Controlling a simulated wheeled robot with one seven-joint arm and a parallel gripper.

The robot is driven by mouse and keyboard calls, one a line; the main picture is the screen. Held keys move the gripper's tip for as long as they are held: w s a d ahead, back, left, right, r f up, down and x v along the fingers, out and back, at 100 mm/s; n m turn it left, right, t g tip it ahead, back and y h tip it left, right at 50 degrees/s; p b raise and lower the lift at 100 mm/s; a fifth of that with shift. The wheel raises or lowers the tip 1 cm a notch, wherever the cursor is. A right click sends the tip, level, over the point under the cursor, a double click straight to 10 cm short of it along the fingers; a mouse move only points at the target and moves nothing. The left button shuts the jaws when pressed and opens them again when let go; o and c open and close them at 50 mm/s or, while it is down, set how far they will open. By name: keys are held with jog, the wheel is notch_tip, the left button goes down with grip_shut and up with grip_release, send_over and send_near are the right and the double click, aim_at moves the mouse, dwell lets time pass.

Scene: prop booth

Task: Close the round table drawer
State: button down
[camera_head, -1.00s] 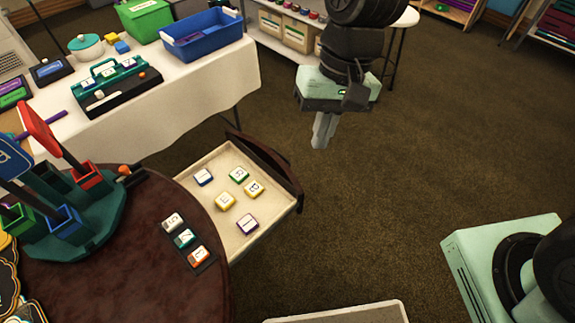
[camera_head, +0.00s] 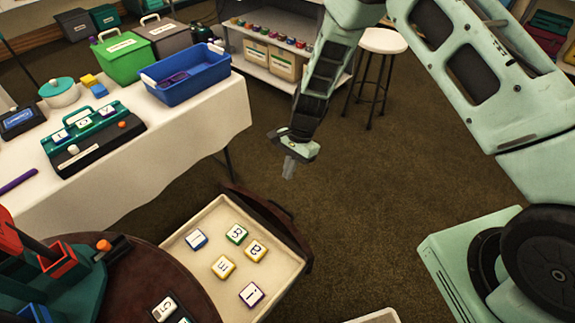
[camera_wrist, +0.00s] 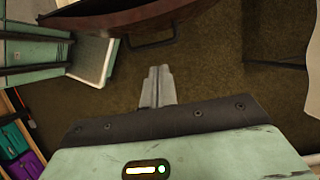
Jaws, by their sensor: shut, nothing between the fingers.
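The round table (camera_head: 140,285) is dark brown and stands at the lower left of the head view. Its drawer (camera_head: 203,217) is pulled out, a cream tray with a dark curved front (camera_head: 262,212) holding several lettered blocks. The drawer front also shows at the top of the wrist view (camera_wrist: 120,22), with a dark handle (camera_wrist: 150,38) on it. My gripper (camera_head: 289,170) is shut and empty, pointing down over the carpet beyond the drawer front, apart from it. Its closed fingers show in the wrist view (camera_wrist: 157,80), short of the handle.
A white-clothed table (camera_head: 190,125) with a blue bin (camera_head: 190,80) and a green box (camera_head: 122,55) stands at the upper left. A white stool (camera_head: 382,42) and a shelf (camera_head: 285,65) stand behind. Open carpet (camera_head: 370,200) lies right of the drawer.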

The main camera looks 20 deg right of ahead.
jog(key=s+a+f+p, duration=0.2)
jog(key=s+a+f, duration=0.1)
jog(key=a+f, duration=0.2)
jog(key=shift+s+f, duration=0.3)
jog(key=shift+a, duration=0.2)
jog(key=s+a, duration=0.4)
jog(key=a, duration=0.2)
jog(key=s+a, duration=0.5)
jog(key=a, duration=0.2)
jog(key=s+a, duration=0.4)
jog(key=a, duration=0.3)
jog(key=shift+s+a+b, duration=0.15)
jog(key=shift+s+b, duration=0.2)
jog(key=shift+s, duration=0.05)
